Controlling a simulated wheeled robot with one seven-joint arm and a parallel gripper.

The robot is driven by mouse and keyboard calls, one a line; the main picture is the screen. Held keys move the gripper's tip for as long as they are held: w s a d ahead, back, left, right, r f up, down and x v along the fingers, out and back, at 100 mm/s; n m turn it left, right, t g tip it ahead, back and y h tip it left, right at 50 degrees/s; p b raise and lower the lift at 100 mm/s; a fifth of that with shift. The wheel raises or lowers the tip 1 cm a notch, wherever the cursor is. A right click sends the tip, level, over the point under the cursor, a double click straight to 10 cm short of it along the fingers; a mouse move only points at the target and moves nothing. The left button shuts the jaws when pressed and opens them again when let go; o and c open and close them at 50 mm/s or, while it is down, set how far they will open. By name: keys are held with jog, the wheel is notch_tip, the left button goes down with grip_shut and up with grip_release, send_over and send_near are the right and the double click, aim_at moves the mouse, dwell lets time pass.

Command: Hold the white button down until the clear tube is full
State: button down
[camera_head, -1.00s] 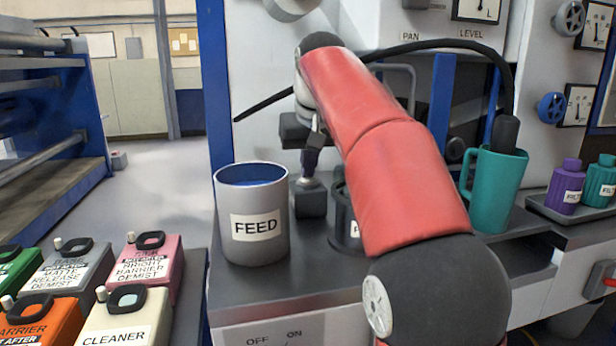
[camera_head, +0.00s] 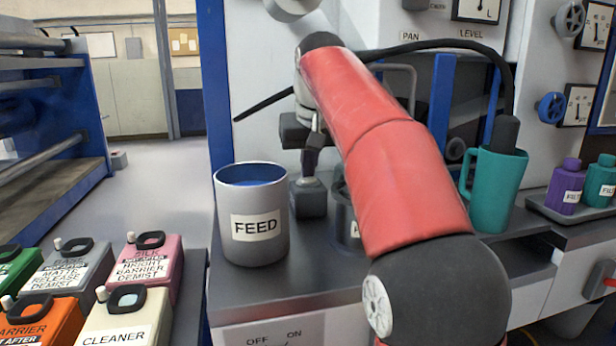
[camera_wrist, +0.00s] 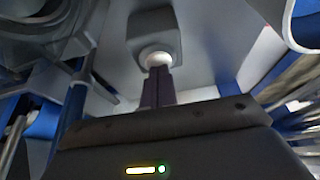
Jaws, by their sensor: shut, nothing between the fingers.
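The white button (camera_wrist: 155,59) sits on a small dark grey block (camera_wrist: 138,30) in the wrist view. In the head view the block (camera_head: 311,204) stands just right of the FEED pot, with the pale button on top. My gripper (camera_wrist: 158,72) is shut and empty. Its fingertips are over the button in the wrist view, covering part of it. In the head view my gripper (camera_head: 309,174) points down at the button. Contact or pressing cannot be told. I cannot make out the clear tube in either view.
The grey FEED pot (camera_head: 222,225) with blue inside stands close left of the block. A dark pot (camera_head: 346,228) is close right, partly behind my arm. A teal jug (camera_head: 497,195) with a black hose end stands further right. Several labelled cans, including CLEANER (camera_head: 115,320), are at lower left.

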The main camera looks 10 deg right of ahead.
aim_at(309, 180)
notch_tip(309, 180, up, 5)
jog(key=p, duration=0.4)
jog(key=shift+f, duration=0.1)
jog(key=shift+r, duration=1.1)
